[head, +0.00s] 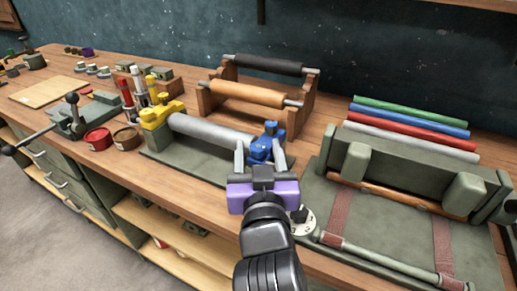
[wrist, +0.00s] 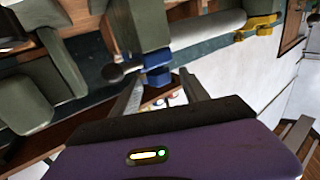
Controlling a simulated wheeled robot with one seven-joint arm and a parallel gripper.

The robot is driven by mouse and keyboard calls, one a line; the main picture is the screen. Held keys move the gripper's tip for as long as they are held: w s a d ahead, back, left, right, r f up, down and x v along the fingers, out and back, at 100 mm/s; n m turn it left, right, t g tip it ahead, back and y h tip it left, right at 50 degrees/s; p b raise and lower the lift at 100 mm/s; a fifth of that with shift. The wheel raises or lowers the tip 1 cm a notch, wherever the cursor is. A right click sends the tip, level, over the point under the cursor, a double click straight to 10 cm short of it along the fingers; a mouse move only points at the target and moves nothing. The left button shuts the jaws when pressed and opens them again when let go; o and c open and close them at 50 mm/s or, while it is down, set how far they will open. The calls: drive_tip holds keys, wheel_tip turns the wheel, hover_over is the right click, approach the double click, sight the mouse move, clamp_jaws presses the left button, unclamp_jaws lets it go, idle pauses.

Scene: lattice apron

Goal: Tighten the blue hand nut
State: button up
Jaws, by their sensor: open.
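The blue hand nut (head: 262,150) sits on a blue end block at the right end of the grey roller (head: 212,132) in the head view. It also shows in the wrist view as a blue part (wrist: 157,62) just beyond my fingertips. My gripper (head: 259,160) is open, with a purple body and two grey fingers. In the head view its fingers stand on either side of the blue parts, in front of them. I cannot tell whether they touch the nut. The lower part of the blue block is partly hidden by the gripper.
A yellow end block (head: 155,115) holds the roller's left end. A wooden stand (head: 205,98) with two rollers is behind. A green press-like frame (head: 400,165) and coloured rods (head: 415,120) lie to the right. A round dial (head: 304,222) is near my wrist.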

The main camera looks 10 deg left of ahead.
clamp_jaws()
